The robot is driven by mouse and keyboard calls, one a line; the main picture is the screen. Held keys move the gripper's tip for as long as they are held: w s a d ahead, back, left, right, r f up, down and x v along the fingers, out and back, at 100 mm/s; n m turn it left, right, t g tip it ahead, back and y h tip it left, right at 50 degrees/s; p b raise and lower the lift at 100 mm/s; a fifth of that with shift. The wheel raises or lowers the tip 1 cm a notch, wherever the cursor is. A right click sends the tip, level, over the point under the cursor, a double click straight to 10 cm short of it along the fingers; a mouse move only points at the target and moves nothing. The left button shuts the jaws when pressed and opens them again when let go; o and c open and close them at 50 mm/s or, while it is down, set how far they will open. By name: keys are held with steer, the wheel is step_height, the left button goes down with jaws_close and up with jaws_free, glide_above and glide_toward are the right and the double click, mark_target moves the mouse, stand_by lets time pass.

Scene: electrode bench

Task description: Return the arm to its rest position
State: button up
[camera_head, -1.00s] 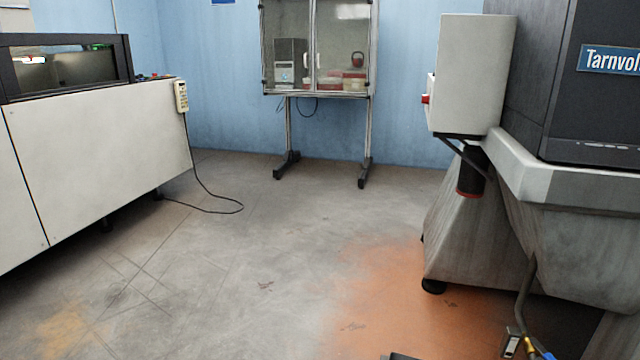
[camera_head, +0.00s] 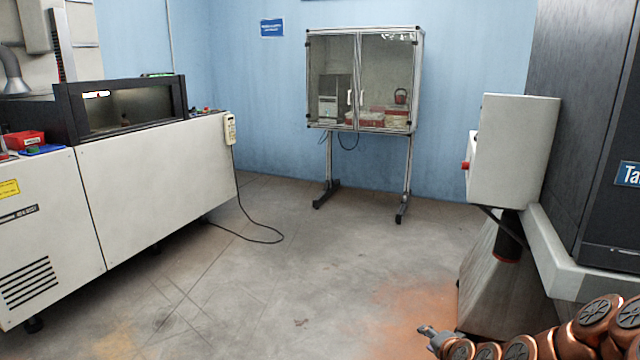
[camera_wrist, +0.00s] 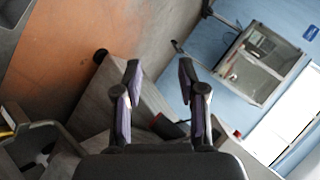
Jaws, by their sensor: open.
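My gripper (camera_wrist: 160,85) is open in the wrist view. Its two dark fingers stand apart, with nothing held between them. In the head view my copper-coloured arm enters at the lower right, and my gripper (camera_head: 428,334) shows small at its left end, over the floor. The wrist view is tilted; behind the fingers it shows the grey machine base, the orange-stained floor and the blue wall.
A grey machine with a white box (camera_head: 515,150) stands at the right, close to my arm. A long white machine (camera_head: 160,180) stands at the left. A glass cabinet (camera_head: 365,80) stands at the back wall. The floor (camera_head: 330,270) between them is open, with a black cable at left.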

steer(key=s+a+r+n+g+y+p, duration=0.1)
steer(key=s+a+r+n+g+p, duration=0.65)
steer(key=s+r, duration=0.8)
steer(key=s+a+r+n+g+h+p, duration=0.2)
steer(key=s+r+n+g+p, duration=0.2)
steer(key=s+r+p, duration=1.1)
steer(key=s+r+g, duration=0.1)
steer(key=s+r, duration=0.6)
steer(key=s, duration=0.4)
steer(key=shift+s+a+g, duration=0.2)
steer(key=shift+s+g, duration=0.15)
steer(key=shift+s, duration=0.05)
